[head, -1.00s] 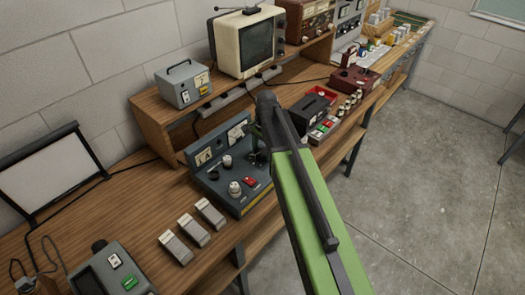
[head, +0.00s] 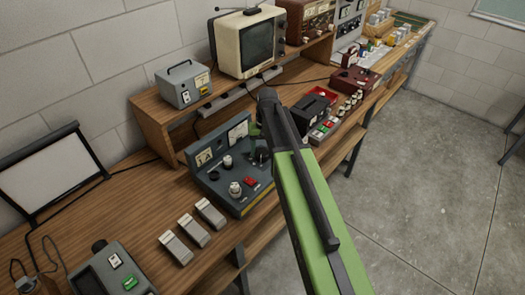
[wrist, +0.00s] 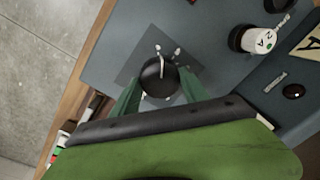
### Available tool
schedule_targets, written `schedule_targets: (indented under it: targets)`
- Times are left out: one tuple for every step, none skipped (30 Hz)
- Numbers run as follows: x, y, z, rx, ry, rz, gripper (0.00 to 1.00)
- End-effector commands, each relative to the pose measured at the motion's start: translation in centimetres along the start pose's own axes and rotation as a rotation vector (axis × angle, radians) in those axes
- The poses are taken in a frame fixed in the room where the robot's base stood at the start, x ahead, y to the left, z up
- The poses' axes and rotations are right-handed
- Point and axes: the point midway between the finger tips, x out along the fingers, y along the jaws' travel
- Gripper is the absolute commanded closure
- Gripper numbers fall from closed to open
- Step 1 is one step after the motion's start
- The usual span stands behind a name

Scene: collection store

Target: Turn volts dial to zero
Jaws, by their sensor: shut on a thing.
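A grey control panel (head: 215,190) stands on the wooden bench in the head view, with two meters on its upright back. In the wrist view a round black dial (wrist: 158,78) with a pale pointer line sits on the panel (wrist: 115,45). The line points roughly to the top of the picture, near small white marks. The green fingers of my gripper (wrist: 160,88) are shut on this dial, one on each side. I cannot read its label. In the head view my gripper (head: 258,145) is at the panel's right part, mostly hidden by my arm.
The panel also has a red button (head: 250,181). Several grey blocks (head: 193,230) lie left of the panel, and a black box (head: 314,112) stands to its right. The bench's front edge is close.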

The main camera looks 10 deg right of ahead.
Motion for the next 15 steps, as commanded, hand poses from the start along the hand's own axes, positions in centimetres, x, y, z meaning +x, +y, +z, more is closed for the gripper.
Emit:
schedule_targets:
  targets:
    - [0.00, -0.04, -0.05, -0.022, -0.001, -0.001, 0.88]
    - [0.00, -0.04, -0.05, -0.035, -0.002, -0.001, 0.88]
    - [0.00, -0.04, -0.05, -0.052, -0.004, -0.001, 0.88]
    - [0.00, -0.04, -0.05, -0.063, -0.004, -0.001, 0.88]
    - [0.00, -0.04, -0.04, -0.072, -0.005, -0.001, 0.88]
    - [0.00, -0.04, -0.04, -0.084, -0.006, -0.001, 0.88]
    - [0.00, -0.04, -0.04, -0.092, -0.007, -0.001, 0.88]
    - [0.00, -0.04, -0.04, -0.098, -0.007, -0.001, 0.88]
    - [0.00, -0.03, -0.04, -0.105, -0.008, -0.001, 0.88]
    - [0.00, -0.03, -0.04, -0.110, -0.008, -0.001, 0.88]
    - [0.00, -0.03, -0.04, -0.114, -0.008, -0.001, 0.88]
    - [0.00, -0.03, -0.04, -0.118, -0.008, -0.001, 0.88]
    - [0.00, -0.03, -0.04, -0.120, -0.009, -0.001, 0.88]
    - [0.00, -0.03, -0.04, -0.122, -0.009, -0.001, 0.88]
    - [0.00, -0.03, -0.04, -0.123, -0.009, -0.001, 0.88]
